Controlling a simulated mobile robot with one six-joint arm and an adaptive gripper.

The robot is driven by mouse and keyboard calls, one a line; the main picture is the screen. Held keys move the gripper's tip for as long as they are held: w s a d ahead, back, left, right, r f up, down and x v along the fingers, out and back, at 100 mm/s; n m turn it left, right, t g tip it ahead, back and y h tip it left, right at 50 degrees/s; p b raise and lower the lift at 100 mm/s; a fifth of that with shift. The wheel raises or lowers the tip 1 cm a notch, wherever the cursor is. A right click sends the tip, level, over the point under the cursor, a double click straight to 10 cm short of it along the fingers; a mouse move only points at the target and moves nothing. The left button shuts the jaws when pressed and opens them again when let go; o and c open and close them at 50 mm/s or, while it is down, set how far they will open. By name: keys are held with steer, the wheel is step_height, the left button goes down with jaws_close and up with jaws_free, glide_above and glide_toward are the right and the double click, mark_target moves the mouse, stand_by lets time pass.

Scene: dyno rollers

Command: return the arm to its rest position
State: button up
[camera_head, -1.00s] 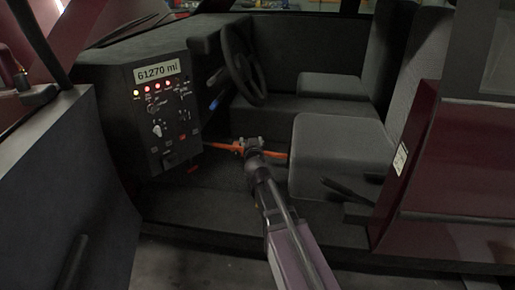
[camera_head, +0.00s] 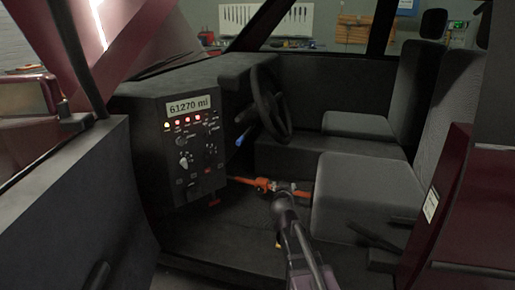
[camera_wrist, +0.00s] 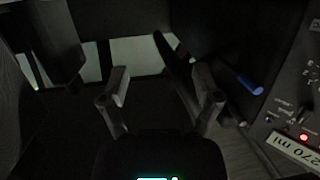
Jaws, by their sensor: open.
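My arm (camera_head: 300,255) reaches in from the bottom of the head view into the open car cabin. My gripper (camera_head: 283,188) is at its end, low between the dashboard console and the front seat. In the wrist view my gripper (camera_wrist: 163,82) has two grey fingers spread apart, with nothing between them. An orange bar (camera_head: 245,181) shows on both sides of my gripper in the head view; I cannot tell whether they touch.
The console (camera_head: 180,140) with lit lamps and a mileage display stands left of my arm. The steering wheel (camera_head: 270,103) is behind it, and a blue lever (camera_wrist: 250,84) shows beside it. The front seat (camera_head: 365,195) is close on the right. The door (camera_head: 70,210) stands at left.

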steer(key=s+d+f+m+g+h, duration=0.1)
steer(key=s+d+f+g, duration=0.4)
steer(key=s+f+g, duration=0.45)
steer(key=s+a+f+n+g+y, duration=0.2)
steer(key=s+a+g, duration=0.1)
steer(key=s, duration=0.6)
steer(key=s+a+f+n+g+y, duration=0.1)
steer(key=s+a+f+g+y, duration=0.15)
steer(key=s, duration=0.65)
step_height(320, 180, up, 34)
steer(key=p, duration=3.4)
steer(key=shift+w+d+f, duration=0.25)
steer(key=shift+f, duration=0.1)
